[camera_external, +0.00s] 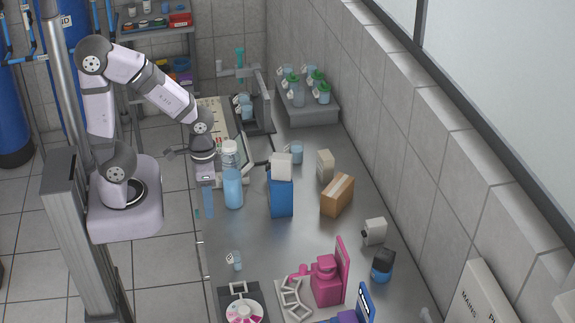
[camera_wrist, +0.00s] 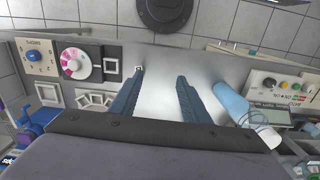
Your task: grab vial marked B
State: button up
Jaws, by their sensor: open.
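My gripper (camera_external: 208,207) points down over the left edge of the bench. In the wrist view its two blue fingers (camera_wrist: 160,76) are apart with only bare bench between them. A small clear-blue vial with a white tag (camera_external: 236,261) stands on the bench nearer the camera than my gripper. In the wrist view a small tag with a dark mark (camera_wrist: 139,69) shows at the left fingertip, partly hidden by it. Other tagged vials stand farther back, one at mid-bench (camera_external: 296,153) and another by the dark stand (camera_external: 244,106). I cannot read a B on any.
A tall blue bottle (camera_external: 233,188) stands close right of my gripper; it also shows in the wrist view (camera_wrist: 231,101). A blue box (camera_external: 281,197) and brown carton (camera_external: 337,195) are farther right. Green-capped containers (camera_external: 317,76) stand on a grey rack (camera_external: 308,117). The bench's front middle is fairly clear.

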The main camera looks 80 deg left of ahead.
notch_tip(320, 180, down, 6)
jog(key=s+d+m+b, duration=0.1)
jog(key=d+b, duration=0.1)
jog(key=b, duration=0.4)
send_over(237, 254)
jog(key=f, duration=0.4)
jog(key=shift+s+d, duration=0.25)
jog(key=shift+s, duration=0.05)
jog(key=shift+w+n, duration=0.2)
jog(key=shift+n, duration=0.6)
jog(key=shift+w+a+f+p, duration=0.15)
jog(key=shift+f+p, duration=0.25)
jog(key=shift+f, duration=1.45)
jog(key=shift+s+a+f+p, duration=0.1)
jog(key=shift+f+p, duration=0.3)
jog(key=shift+f, duration=1.45)
grip_shut()
